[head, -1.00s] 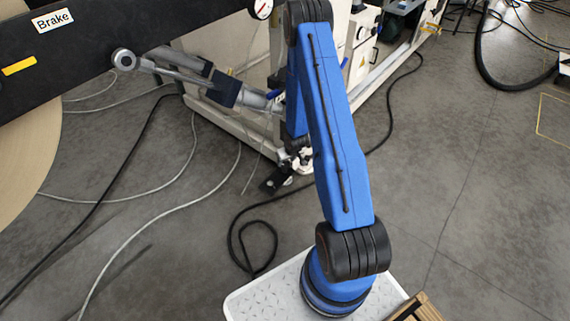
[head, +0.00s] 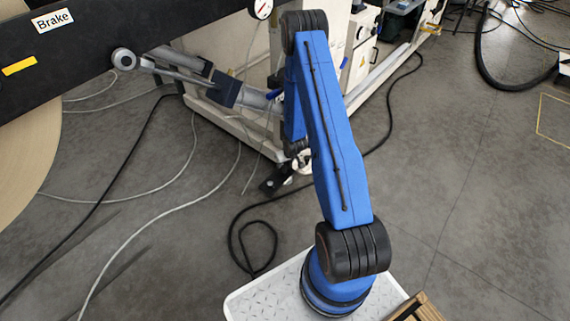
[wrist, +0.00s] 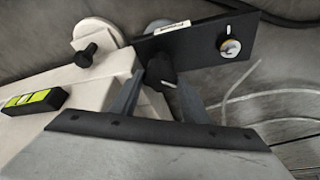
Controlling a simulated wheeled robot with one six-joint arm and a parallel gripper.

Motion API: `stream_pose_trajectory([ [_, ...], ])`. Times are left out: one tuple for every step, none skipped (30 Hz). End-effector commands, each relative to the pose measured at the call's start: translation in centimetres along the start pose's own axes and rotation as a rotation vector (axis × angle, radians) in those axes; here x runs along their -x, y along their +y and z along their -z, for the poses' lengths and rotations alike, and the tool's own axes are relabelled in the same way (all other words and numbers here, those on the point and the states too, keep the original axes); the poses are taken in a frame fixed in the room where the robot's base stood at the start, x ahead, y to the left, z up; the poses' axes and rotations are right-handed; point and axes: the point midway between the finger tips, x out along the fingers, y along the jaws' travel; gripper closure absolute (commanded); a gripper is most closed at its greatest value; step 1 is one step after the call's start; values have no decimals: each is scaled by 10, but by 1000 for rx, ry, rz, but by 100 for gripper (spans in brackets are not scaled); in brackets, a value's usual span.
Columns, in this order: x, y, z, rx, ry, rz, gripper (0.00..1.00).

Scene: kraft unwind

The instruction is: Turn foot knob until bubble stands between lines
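In the wrist view, a black knob (wrist: 161,72) sits at the near end of a black plate, between the two fingertips of my gripper (wrist: 159,82). The fingers stand apart on either side of it, and I cannot tell whether either one touches it. A black level (wrist: 34,101) with a yellow-green vial lies on the cream machine frame (wrist: 85,92) at the left; the bubble and lines are too small to read. In the head view, my arm mostly hides the gripper, low beside the machine frame (head: 225,118).
A second black knob (wrist: 86,54) stands by a pale disc at the upper left of the wrist view. The black plate (wrist: 195,47) carries a label and a round dial. Cables (head: 165,208) cross the floor; open floor (head: 480,200) lies right.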

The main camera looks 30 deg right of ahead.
Motion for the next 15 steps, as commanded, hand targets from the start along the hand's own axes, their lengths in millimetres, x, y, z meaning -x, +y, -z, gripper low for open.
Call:
stream_pose_trajectory([
  [0, 0, 0, 8, 0, 3, 80],
  [0, 0, 0, 17, 0, 7, 80],
  [0, 1, 0, 31, 0, 13, 80],
  [0, 1, 0, 45, 0, 18, 80],
  [0, 1, 0, 60, 0, 25, 80],
  [0, 2, 0, 83, 0, 34, 80],
  [0, 2, 0, 102, 0, 41, 80],
  [0, 2, 0, 120, 0, 49, 80],
  [0, 2, 0, 143, 0, 58, 80],
  [0, 2, 0, 160, 0, 65, 80],
  [0, 2, 0, 176, 1, 72, 80],
  [0, 2, 1, 198, 1, 81, 80],
  [0, 2, 1, 214, 1, 88, 80],
  [0, 3, 1, 231, 1, 95, 80],
  [0, 3, 1, 253, 1, 104, 80],
])
